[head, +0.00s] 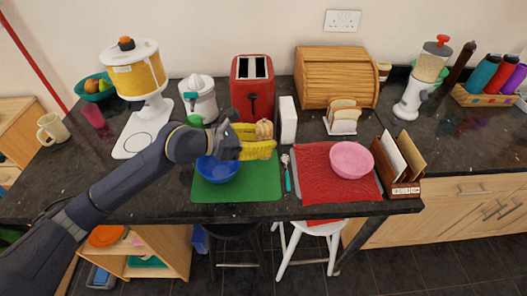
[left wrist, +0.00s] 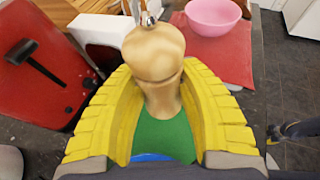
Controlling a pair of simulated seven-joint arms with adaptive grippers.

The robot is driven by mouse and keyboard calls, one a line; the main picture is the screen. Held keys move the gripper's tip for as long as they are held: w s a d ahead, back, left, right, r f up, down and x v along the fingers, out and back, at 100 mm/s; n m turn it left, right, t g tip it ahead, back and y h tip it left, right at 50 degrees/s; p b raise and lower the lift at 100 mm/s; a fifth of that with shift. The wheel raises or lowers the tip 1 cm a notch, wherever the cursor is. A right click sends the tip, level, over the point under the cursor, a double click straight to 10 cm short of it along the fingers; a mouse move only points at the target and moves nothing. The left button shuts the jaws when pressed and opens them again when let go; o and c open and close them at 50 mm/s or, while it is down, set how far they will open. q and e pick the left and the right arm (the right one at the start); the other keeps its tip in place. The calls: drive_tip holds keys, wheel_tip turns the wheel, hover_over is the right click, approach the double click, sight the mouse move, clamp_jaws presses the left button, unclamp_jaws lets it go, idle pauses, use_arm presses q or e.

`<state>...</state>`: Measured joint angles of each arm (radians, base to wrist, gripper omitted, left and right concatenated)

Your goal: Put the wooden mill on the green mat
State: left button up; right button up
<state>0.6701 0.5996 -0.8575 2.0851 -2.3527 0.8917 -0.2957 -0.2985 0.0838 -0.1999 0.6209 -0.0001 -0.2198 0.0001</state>
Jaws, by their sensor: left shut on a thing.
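The wooden mill (head: 264,129) is pale tan with a rounded top. In the left wrist view the mill (left wrist: 160,65) stands between the yellow fingers. My left gripper (head: 262,149) is shut on it, near the back right part of the green mat (head: 253,187). The mill's lower part is hidden by the fingers in the head view. I cannot tell whether its base touches anything. Green mat also shows between the fingers in the left wrist view (left wrist: 165,138).
A blue bowl (head: 217,169) sits on the mat's left part, beside my gripper. A spoon (head: 287,172) lies right of the mat. A red toaster (head: 252,92) and a white block-like item (head: 288,120) stand behind. A pink bowl (head: 351,160) sits on a red cloth (head: 318,185). The mat's front right is clear.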

use_arm(q)
drive_tip(key=shift+f, duration=2.35)
drive_tip(key=shift+f, duration=0.15)
drive_tip(key=o, duration=1.3)
drive_tip(key=shift+c, duration=0.2)
drive_tip(key=shift+s+a+r, duration=0.1)
drive_tip(key=shift+a+r, duration=0.1)
drive_tip(key=v, duration=1.1)
drive_tip(key=shift+s+a+r, duration=0.1)
drive_tip(key=shift+a+r, duration=0.05)
drive_tip(key=shift+r, duration=0.05)
